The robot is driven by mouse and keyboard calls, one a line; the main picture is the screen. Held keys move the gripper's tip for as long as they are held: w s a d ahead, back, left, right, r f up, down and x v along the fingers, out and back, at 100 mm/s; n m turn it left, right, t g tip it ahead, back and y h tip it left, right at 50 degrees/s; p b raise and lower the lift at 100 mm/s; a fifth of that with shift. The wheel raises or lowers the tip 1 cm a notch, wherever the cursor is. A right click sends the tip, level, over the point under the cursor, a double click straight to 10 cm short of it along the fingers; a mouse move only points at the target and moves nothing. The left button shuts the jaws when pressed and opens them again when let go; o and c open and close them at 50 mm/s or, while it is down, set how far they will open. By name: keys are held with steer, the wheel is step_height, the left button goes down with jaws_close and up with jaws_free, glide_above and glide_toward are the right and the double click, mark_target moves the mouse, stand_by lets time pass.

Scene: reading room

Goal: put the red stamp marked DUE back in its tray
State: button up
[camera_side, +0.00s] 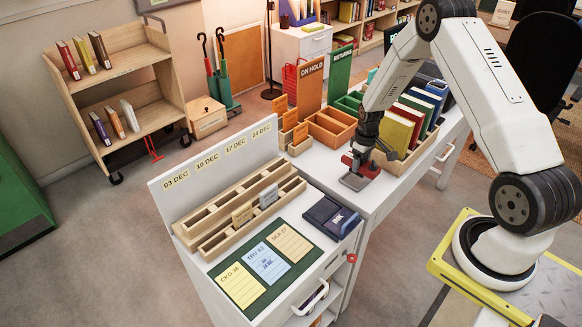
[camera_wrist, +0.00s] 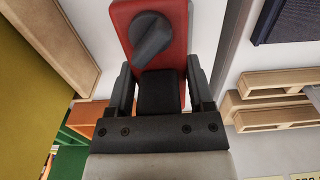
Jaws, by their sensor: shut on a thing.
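My gripper (camera_side: 366,150) is low over the white counter, beside the row of books. In the wrist view my gripper (camera_wrist: 161,95) is shut on a black upright part of a red stamp (camera_wrist: 178,42), which has a dark round knob on its face. The red body of the stamp (camera_side: 367,168) also shows in the side view. A flat grey piece (camera_side: 355,182) lies just below it; I cannot tell whether this is the stamp's base or a tray. No DUE mark is legible.
A dark ink pad (camera_side: 333,217) and a slotted wooden card rack (camera_side: 218,238) stand on the nearer cabinet. A green mat (camera_side: 235,284) holds cards. Books in a wooden holder (camera_side: 408,160) stand close to the right of my gripper. Orange boxes (camera_side: 329,132) stand to its left.

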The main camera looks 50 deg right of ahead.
steer(key=shift+w+d+f, duration=0.1)
steer(key=shift+w+f, duration=0.15)
steer(key=shift+f, duration=0.05)
steer(key=shift+f, duration=0.15)
steer(key=shift+w+d+f, duration=0.1)
steer(key=shift+w+f, duration=0.1)
steer(key=shift+f, duration=1.5)
steer(key=shift+f, duration=0.1)
steer(key=o, duration=1)
steer(key=shift+c, duration=0.2)
